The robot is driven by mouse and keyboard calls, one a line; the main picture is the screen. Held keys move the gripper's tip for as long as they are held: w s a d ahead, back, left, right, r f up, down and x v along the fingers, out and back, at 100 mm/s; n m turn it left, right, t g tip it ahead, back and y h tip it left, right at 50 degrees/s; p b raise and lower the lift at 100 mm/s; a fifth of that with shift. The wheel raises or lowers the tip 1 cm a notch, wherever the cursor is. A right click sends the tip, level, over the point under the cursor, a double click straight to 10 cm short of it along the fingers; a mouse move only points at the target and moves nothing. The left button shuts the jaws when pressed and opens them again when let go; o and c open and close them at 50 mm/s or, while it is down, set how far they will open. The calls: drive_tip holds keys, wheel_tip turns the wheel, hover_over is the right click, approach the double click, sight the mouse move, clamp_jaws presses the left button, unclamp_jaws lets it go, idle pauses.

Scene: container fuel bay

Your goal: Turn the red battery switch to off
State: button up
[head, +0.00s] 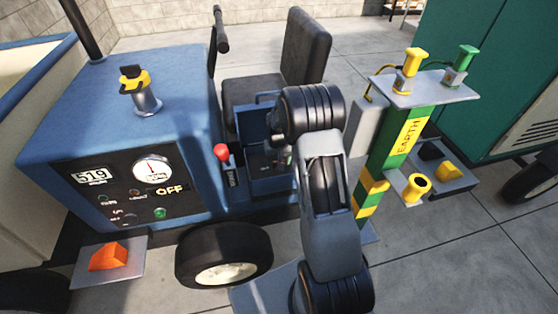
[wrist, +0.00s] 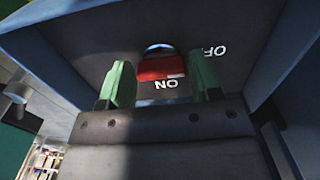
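The red battery switch (wrist: 160,69) is in the wrist view, on a dark panel inside a blue recess. A white ON label (wrist: 166,85) is right by it and a white OFF label (wrist: 214,50) is to its upper right. Both labels appear upside down. My gripper (wrist: 161,78) has its two green fingers on either side of the switch. The fingertips look very close to its sides; I cannot tell whether they press on it. In the head view my arm hides most of this area, and the switch cannot be made out.
A blue tow vehicle (head: 110,130) with a red-knobbed lever (head: 221,153) and a black seat (head: 306,46) surrounds my arm. A green and yellow EARTH post (head: 400,145) stands to the right. An orange block (head: 108,257) rests on a plate at lower left.

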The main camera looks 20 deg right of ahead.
drive_tip(key=o, duration=0.4)
drive_tip(key=shift+c, duration=0.2)
wheel_tip(320, 180, up, 14)
drive_tip(key=p, duration=0.3)
drive_tip(key=shift+f, duration=0.1)
idle(0.4)
drive_tip(key=s+a+r+t+p, duration=0.1)
drive_tip(key=s+a+r+p, duration=0.2)
drive_tip(key=s+r+p, duration=0.3)
drive_tip(key=s+a+r+n+t+p, duration=0.1)
drive_tip(key=s+a+r+p, duration=0.3)
drive_tip(key=r, duration=0.9)
drive_tip(key=s+a+r+n+t+p, duration=0.1)
drive_tip(key=s+a+r+p, duration=0.2)
drive_tip(key=s+r+p, duration=0.5)
drive_tip(key=s+r, duration=0.1)
drive_tip(key=s, duration=0.3)
drive_tip(key=shift+a+r+t+p, duration=0.2)
drive_tip(key=shift+a+t+p, duration=0.1)
drive_tip(key=shift+a+p, duration=0.1)
